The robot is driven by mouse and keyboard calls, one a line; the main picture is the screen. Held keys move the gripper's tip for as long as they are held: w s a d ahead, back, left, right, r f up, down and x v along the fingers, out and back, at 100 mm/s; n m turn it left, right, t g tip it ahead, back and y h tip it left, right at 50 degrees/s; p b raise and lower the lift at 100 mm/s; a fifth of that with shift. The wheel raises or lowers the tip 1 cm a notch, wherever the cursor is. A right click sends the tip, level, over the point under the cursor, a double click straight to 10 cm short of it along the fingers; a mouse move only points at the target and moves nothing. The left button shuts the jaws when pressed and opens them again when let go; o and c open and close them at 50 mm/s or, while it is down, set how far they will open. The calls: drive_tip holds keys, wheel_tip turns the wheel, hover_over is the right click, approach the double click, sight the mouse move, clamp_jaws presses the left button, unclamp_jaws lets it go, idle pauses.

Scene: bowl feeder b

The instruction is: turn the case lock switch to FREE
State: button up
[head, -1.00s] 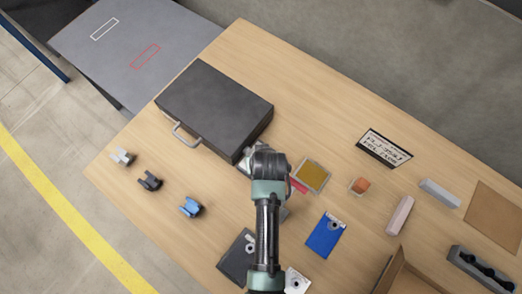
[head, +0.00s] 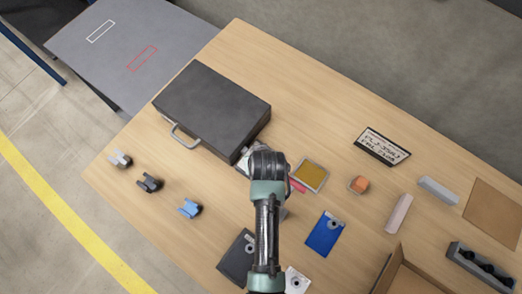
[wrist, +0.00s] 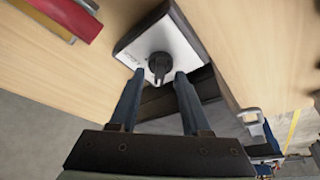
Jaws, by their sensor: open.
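The white switch plate with a black knob (wrist: 158,66) lies on the table in the wrist view; its lettering is too small to read. In the head view a sliver of this pale plate (head: 243,158) shows beside the dark case (head: 212,108), mostly hidden by my arm. My gripper (wrist: 159,76) is open, with one fingertip on each side of the knob's lower part. I cannot tell whether the fingers touch it. The case is closed, and its handle (head: 184,137) faces the lower left; the handle also shows in the wrist view (wrist: 252,122).
A red bar (wrist: 70,16) and a yellow pad (head: 310,175) lie close to the plate. Black (head: 238,258), blue (head: 323,236) and white (head: 296,281) plates lie nearer me. Several small clips, one blue (head: 189,208), sit at left.

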drive_tip(key=v, duration=1.2)
drive_tip(key=shift+r, duration=0.2)
